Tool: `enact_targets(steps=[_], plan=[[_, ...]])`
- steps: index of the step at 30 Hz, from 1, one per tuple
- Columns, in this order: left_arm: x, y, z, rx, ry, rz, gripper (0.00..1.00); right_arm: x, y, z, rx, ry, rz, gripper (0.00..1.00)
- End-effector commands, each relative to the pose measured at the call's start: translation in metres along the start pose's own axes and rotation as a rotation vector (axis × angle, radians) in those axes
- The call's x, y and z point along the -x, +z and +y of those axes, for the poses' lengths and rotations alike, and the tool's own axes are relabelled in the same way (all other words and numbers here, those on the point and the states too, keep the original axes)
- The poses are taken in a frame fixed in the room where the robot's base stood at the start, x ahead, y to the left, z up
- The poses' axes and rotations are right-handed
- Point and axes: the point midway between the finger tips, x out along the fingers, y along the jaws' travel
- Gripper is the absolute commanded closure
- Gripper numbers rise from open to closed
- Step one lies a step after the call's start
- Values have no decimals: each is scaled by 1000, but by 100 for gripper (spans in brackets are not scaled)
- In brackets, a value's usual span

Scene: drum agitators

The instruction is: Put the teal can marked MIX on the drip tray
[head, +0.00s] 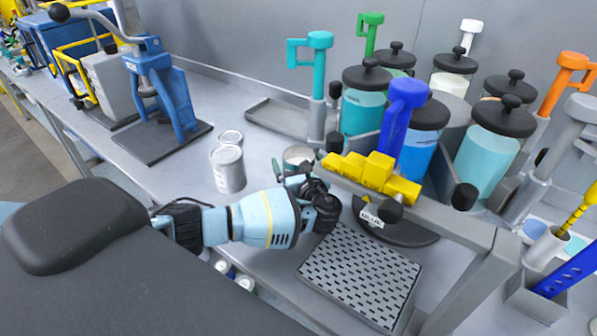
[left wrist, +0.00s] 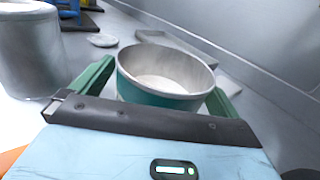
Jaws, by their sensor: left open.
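A can with a teal side (left wrist: 160,95) and a bare metal rim stands upright and open-topped between the two green fingers of my left gripper (left wrist: 158,88) in the left wrist view. The fingers are open, one on each side of it; I cannot tell whether they touch it. In the head view the rim of the can (head: 298,154) shows just beyond my left gripper (head: 308,190), which hides most of it. No MIX mark is readable. The drip tray (head: 362,274), dark-rimmed with a slotted top, lies empty to the right of my gripper. My right gripper is not in view.
A plain grey can (head: 228,170) stands left of my gripper, with a round lid (head: 230,137) behind it. A yellow block (head: 373,174) on a grey frame rises above the drip tray's back. Teal and blue canisters (head: 362,112) stand behind. A blue press (head: 160,95) is at left.

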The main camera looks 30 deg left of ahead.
Motion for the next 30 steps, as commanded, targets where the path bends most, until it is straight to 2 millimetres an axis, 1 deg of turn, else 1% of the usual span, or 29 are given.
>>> enact_targets(steps=[2,5,15,16,17,26,30], plan=[[0,0,0,-1,0,0,0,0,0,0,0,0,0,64],[0,0,0,-1,0,0,12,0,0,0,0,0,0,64],[0,0,0,-1,0,0,56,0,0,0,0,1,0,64],[0,1,0,1,0,-2,59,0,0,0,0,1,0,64],[0,1,0,1,0,-2,64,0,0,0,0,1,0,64],[0,2,0,1,0,-1,64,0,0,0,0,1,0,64],[0,5,0,1,0,-2,64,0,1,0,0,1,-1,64]])
